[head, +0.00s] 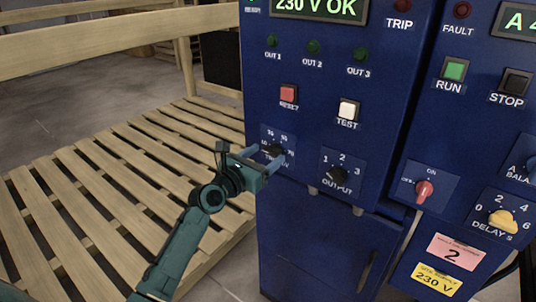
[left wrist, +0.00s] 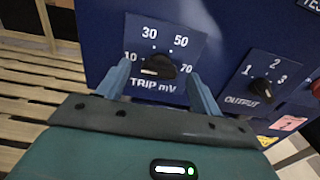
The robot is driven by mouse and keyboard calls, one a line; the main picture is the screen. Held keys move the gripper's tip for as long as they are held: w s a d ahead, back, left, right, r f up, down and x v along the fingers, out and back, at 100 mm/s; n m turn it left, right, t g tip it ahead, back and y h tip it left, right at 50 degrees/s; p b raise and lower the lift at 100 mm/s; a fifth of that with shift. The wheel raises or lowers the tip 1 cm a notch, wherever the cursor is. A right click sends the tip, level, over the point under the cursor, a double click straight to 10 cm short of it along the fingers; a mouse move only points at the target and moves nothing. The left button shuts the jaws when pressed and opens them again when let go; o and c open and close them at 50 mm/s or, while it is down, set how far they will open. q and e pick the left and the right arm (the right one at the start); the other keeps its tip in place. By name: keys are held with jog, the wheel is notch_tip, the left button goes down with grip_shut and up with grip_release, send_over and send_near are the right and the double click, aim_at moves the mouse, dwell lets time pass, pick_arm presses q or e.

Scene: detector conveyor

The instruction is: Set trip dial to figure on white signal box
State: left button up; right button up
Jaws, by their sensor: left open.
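The trip dial (left wrist: 158,67) is a black knob on a blue plate marked TRIP mV, with 10, 30, 50 and 70 around it. A white mark on the knob's left side appears to point toward 10. It also shows at the lower left of the blue cabinet in the head view (head: 272,150). My left gripper (head: 264,158) is open at the dial. In the left wrist view its fingers (left wrist: 160,72) stand on either side of the knob, with gaps visible. No white signal box is recognizable. My right gripper is not in view.
An OUTPUT knob (head: 336,180) sits right of the trip dial, below the red RESET (head: 288,95) and white TEST (head: 348,110) buttons. A second blue panel carries a red switch (head: 424,191) and a yellow DELAY knob (head: 502,219). Wooden slats (head: 100,180) lie left.

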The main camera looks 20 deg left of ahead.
pick_arm(q)
jog(key=shift+x, duration=1)
jog(key=c, duration=1)
